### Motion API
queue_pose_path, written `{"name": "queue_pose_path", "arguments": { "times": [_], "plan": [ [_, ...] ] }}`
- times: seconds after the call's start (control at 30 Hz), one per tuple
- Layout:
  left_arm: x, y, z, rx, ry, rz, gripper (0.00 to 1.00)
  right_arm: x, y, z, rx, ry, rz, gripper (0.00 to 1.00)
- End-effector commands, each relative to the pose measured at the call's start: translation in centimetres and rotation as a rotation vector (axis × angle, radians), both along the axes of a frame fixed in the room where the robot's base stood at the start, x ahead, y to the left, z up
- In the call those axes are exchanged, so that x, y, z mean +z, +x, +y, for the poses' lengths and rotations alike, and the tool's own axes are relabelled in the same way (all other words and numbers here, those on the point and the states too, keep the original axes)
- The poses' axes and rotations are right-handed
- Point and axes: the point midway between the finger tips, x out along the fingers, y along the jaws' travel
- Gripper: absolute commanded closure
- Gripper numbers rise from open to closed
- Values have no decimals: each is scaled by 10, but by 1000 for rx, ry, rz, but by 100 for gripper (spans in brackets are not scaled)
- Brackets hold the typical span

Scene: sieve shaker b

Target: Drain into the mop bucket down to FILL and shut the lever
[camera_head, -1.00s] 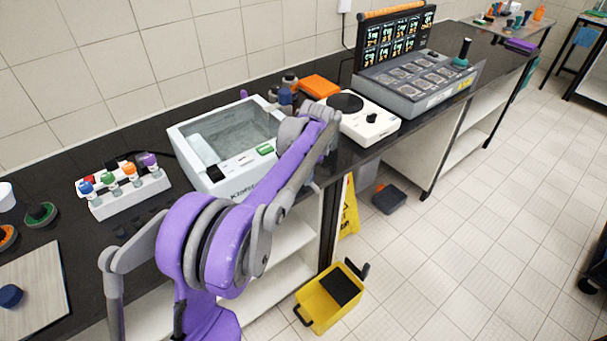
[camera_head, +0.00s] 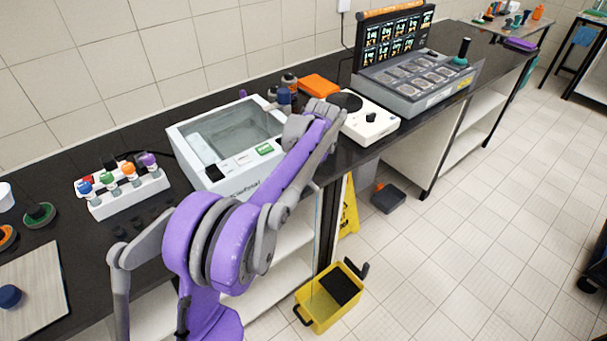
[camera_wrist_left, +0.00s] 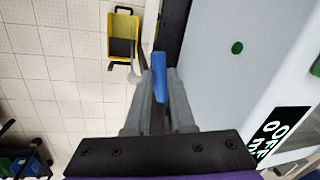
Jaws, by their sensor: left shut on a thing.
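The white water bath (camera_head: 200,165) with a clear basin stands on the black bench in the head view; its side fills the right of the left wrist view (camera_wrist_left: 225,75). The blue lever (camera_wrist_left: 160,78) is between the fingers of my left gripper (camera_wrist_left: 158,88), which is shut on it. The yellow mop bucket (camera_head: 313,310) stands on the floor below the bench edge, and at the top of the wrist view (camera_wrist_left: 122,21). A pale streak (camera_wrist_left: 134,68) runs toward it. The FILL mark and water level are not readable. My right gripper is not in view.
A yellow floor sign (camera_head: 349,208) stands behind the bucket. A rack of coloured-cap bottles (camera_head: 130,195) is left of the bath, and a white hotplate (camera_head: 370,124) is right of it. The floor right of the bucket is clear.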

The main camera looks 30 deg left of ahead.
Motion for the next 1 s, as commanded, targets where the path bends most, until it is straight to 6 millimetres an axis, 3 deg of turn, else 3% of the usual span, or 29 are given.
{"name": "queue_pose_path", "arguments": {
  "times": [0.4,0.97,1.0],
  "plan": [
    [0,1,-5,216,1,0,100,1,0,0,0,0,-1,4],
    [1,2,-6,255,1,-1,100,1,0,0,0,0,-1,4],
    [1,2,-6,255,1,-1,74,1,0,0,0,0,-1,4]
  ]
}}
